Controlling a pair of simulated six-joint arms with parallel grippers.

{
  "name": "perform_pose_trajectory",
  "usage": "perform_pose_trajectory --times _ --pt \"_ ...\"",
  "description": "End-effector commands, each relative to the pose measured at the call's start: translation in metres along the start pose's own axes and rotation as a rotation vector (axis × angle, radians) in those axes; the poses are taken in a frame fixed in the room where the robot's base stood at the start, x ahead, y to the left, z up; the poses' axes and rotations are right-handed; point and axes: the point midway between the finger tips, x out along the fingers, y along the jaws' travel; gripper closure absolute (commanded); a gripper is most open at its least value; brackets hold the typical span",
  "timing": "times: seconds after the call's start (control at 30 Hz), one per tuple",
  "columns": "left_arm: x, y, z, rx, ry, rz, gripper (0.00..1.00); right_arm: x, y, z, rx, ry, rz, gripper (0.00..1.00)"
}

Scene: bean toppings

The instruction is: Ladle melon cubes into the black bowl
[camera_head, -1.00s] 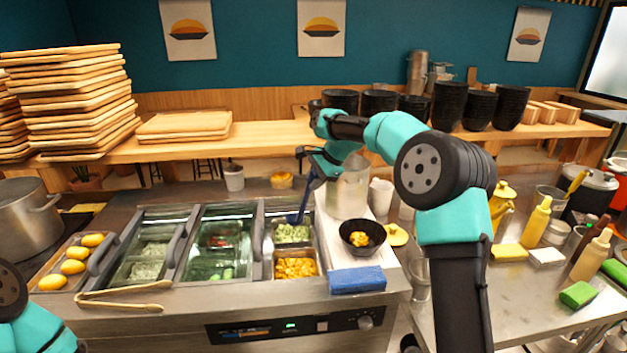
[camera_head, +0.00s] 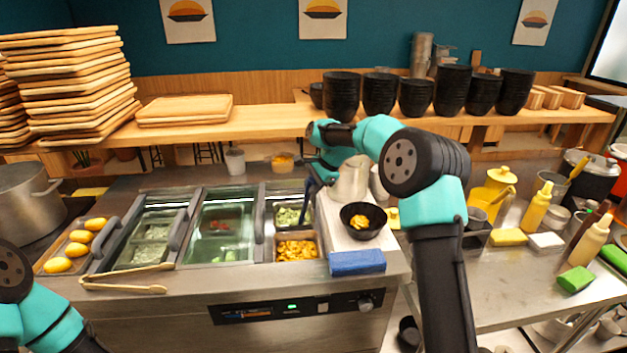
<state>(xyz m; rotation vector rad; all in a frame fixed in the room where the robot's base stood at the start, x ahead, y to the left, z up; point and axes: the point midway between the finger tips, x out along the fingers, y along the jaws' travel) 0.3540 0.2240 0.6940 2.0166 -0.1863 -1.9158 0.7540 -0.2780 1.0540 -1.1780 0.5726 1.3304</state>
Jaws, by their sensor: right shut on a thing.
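The black bowl (camera_head: 375,231) stands on the white board right of the topping wells, with orange pieces (camera_head: 359,222) in it. A well of pale green cubes (camera_head: 291,216), which look like the melon, is at the back right of the counter. A well of orange pieces (camera_head: 297,248) lies in front of it. My right gripper (camera_head: 318,170) is shut on the blue ladle (camera_head: 307,200), which points down at the right side of the green cubes' well. The ladle's scoop is hidden or too small to tell. My left arm shows at the lower left; its gripper is out of view.
A blue sponge (camera_head: 357,262) lies in front of the bowl. Tongs (camera_head: 125,282) lie at the front left of the counter. Stacked black bowls (camera_head: 380,94) line the back shelf.

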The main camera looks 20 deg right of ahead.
Motion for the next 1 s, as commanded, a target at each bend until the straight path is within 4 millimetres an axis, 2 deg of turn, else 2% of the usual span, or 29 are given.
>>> perform_pose_trajectory --times 0.33,0.5,1.0 --pt "0.0 0.0 0.0 0.0 0.0 0.0 0.57 0.025 0.016 -0.011 -0.045 0.001 -0.113 1.0" --pt "0.0 0.0 0.0 0.0 0.0 0.0 0.57 0.035 0.013 -0.015 -0.068 -0.001 -0.166 1.0" --pt "0.0 0.0 0.0 0.0 0.0 0.0 0.57 0.037 0.012 -0.016 -0.076 0.0 -0.184 1.0"
